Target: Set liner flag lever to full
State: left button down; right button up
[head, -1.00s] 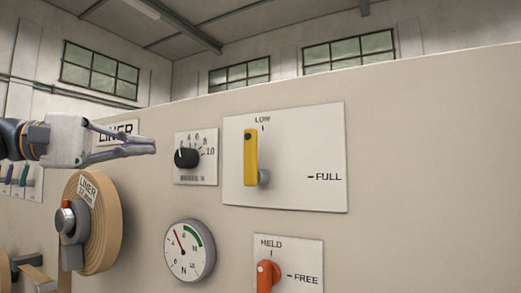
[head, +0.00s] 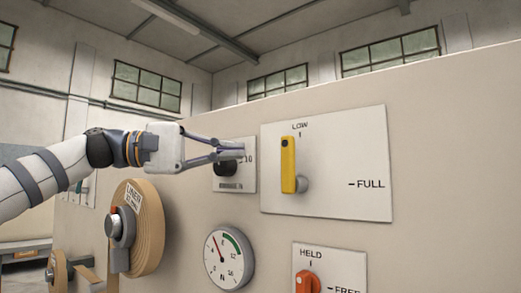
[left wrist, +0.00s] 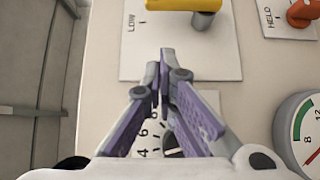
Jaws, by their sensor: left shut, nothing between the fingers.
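The yellow liner flag lever (head: 288,165) stands upright on its white plate (head: 350,160), pointing up at the LOW mark. The FULL mark (head: 367,185) is to the right of the lever. In the left wrist view the lever (left wrist: 180,4) is partly cut off at the top edge. My left gripper (head: 240,151) is shut and empty. It is left of the lever, in front of the black dial, with a gap between its fingertips and the lever. In the left wrist view its fingertips (left wrist: 165,58) overlap the plate's near edge. My right gripper is not in view.
The black dial (head: 226,168) is partly hidden behind my left gripper. A round gauge (head: 229,257) and an orange lever (head: 307,283) at HELD sit below. A tan liner roll (head: 149,228) stands out at the left. The panel right of the plate is bare.

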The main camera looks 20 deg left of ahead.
aim_at(288, 165)
pick_arm(q)
jog(key=shift+s+d, duration=0.15)
jog(key=shift+d, duration=1.3)
jog(key=shift+s+d, duration=0.1)
jog(key=shift+d, duration=1.3)
jog(key=shift+r, duration=0.15)
jog(key=shift+d+r+p, duration=0.1)
jog(key=shift+p, duration=0.2)
jog(key=shift+s+d, duration=0.1)
jog(key=shift+s, duration=0.05)
jog(key=shift+r, duration=0.1)
jog(key=shift+d+p, duration=0.1)
jog(key=shift+p, duration=0.2)
